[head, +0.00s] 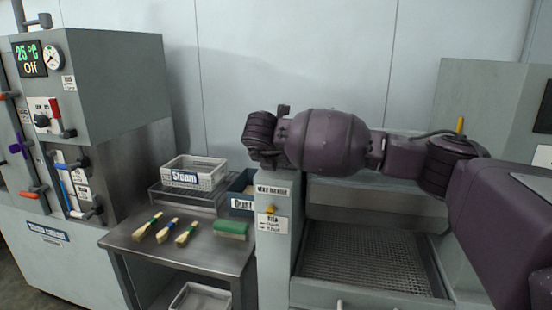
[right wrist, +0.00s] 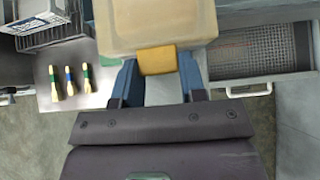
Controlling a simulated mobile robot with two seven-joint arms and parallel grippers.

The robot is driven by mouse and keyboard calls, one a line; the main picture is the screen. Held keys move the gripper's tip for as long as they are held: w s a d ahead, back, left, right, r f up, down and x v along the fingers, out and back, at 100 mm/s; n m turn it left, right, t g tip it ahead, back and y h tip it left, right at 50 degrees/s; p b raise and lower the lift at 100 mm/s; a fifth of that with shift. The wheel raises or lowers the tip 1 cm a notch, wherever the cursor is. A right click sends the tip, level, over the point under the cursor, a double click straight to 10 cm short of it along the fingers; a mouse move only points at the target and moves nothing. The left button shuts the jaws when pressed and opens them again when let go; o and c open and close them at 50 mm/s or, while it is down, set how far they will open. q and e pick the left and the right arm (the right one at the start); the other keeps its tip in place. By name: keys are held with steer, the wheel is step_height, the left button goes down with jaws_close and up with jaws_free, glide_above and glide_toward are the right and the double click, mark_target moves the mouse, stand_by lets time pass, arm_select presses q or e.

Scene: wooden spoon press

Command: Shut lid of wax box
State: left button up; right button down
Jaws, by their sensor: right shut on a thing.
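In the right wrist view, my right gripper (right wrist: 157,70) has its two blue fingers on either side of a yellow tab (right wrist: 157,60) and is shut on it. The tab is at the near edge of a smooth beige panel (right wrist: 155,24), which looks like the lid of the wax box. The panel runs out of the top of the picture, so I cannot tell how far open it is. In the head view my right arm crosses from the right, and its fingers, the tab and the panel are hidden or not visible. My left gripper is not in view.
A steel table (head: 125,238) holds several brushes (head: 187,232), a white basket (head: 193,172) labelled Steam and a blue bin (head: 240,190). A mesh-floored tray (head: 365,255) lies below my arm. A control cabinet (head: 110,90) stands at left.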

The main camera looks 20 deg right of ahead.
steer(key=shift+f, duration=0.35)
steer(key=c, duration=0.7)
jaws_free()
steer(key=shift+r, duration=0.3)
steer(key=shift+s+r, duration=0.1)
steer(key=shift+r, duration=0.05)
steer(key=v, duration=1)
steer(key=shift+s+a+p, duration=0.1)
steer(key=shift+a+p, duration=0.1)
steer(key=shift+p, duration=0.15)
